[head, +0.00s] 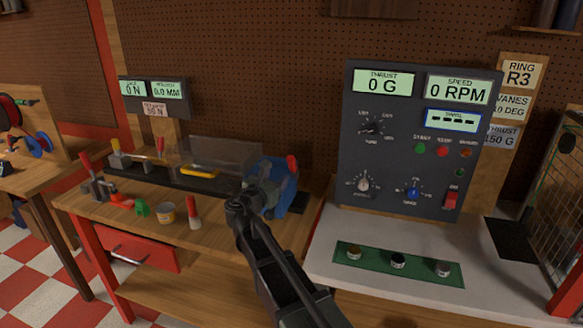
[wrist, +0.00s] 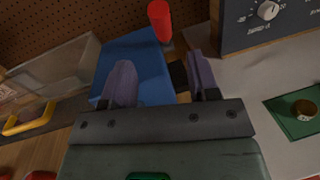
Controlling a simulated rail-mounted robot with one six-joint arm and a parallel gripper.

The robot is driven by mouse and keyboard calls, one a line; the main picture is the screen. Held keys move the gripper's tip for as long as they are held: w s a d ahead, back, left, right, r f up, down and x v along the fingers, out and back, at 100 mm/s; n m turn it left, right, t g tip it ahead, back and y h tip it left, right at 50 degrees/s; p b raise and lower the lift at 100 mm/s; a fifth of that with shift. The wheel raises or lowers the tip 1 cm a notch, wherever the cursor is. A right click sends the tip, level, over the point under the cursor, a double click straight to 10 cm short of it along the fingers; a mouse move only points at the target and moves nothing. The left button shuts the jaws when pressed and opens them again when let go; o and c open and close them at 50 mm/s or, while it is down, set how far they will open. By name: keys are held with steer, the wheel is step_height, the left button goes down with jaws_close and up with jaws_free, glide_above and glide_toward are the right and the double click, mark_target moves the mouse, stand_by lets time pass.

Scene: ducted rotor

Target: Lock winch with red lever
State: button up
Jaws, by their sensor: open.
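A blue housing (head: 282,180), apparently the winch, sits at the right end of the bench behind my arm. A red lever (head: 292,162) stands up at its top right. In the wrist view the blue housing (wrist: 135,65) lies beyond my fingers, and the red lever (wrist: 160,20) rises at its far right corner. My gripper (wrist: 161,80) is open, with its two fingers spread and nothing seen between them. The lever is beyond the fingertips and apart from them.
A clear guard (head: 225,152) and a yellow part (head: 198,172) are left of the housing. A red-handled clamp (head: 95,185), a tin (head: 167,213) and small tools stand on the bench.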

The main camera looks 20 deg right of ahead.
mark_target(289, 165)
steer(key=x, duration=1.1)
steer(key=shift+f, duration=0.1)
jaws_close()
